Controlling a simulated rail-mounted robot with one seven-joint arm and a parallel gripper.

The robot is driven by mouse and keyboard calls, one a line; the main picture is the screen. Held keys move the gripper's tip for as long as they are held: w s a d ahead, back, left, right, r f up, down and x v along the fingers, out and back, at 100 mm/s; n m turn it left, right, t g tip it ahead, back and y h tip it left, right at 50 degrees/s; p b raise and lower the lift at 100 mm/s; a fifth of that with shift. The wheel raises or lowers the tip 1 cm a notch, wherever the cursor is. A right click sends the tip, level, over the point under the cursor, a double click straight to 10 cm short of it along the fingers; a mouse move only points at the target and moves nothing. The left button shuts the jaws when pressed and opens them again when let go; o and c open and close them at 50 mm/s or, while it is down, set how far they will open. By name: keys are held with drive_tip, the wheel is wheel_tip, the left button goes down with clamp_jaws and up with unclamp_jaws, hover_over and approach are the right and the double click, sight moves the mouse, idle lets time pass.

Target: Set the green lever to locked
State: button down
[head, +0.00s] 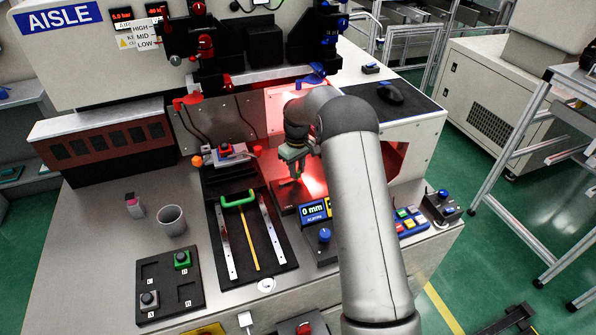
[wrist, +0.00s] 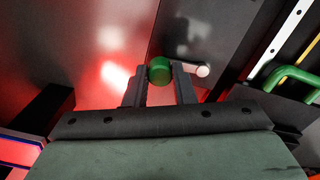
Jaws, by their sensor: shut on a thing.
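The green lever's round knob (wrist: 159,70) sits between the two fingertips of my gripper (wrist: 160,88) in the wrist view. The fingers are closed on the knob. A short pale metal pin (wrist: 203,71) shows just right of it, beside a dark panel. In the head view my gripper (head: 292,178) points down in the red-lit recess of the machine, and the knob is too small or hidden to make out there. Lock markings cannot be read.
A black slide tray with a green handle (head: 240,198) lies left of my gripper. A display reading 0 mm (head: 314,211) and a blue knob (head: 325,235) stand in front. A grey cup (head: 172,220) and a button board (head: 170,285) are farther left.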

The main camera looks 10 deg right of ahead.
drive_tip(key=shift+w+n, duration=0.35)
drive_tip(key=shift+n, duration=0.25)
drive_tip(key=shift+r, duration=0.1)
drive_tip(key=c, duration=1.2)
unclamp_jaws()
drive_tip(key=shift+a, duration=0.1)
wheel_tip(320, 180, up, 17)
drive_tip(key=shift+r, duration=0.15)
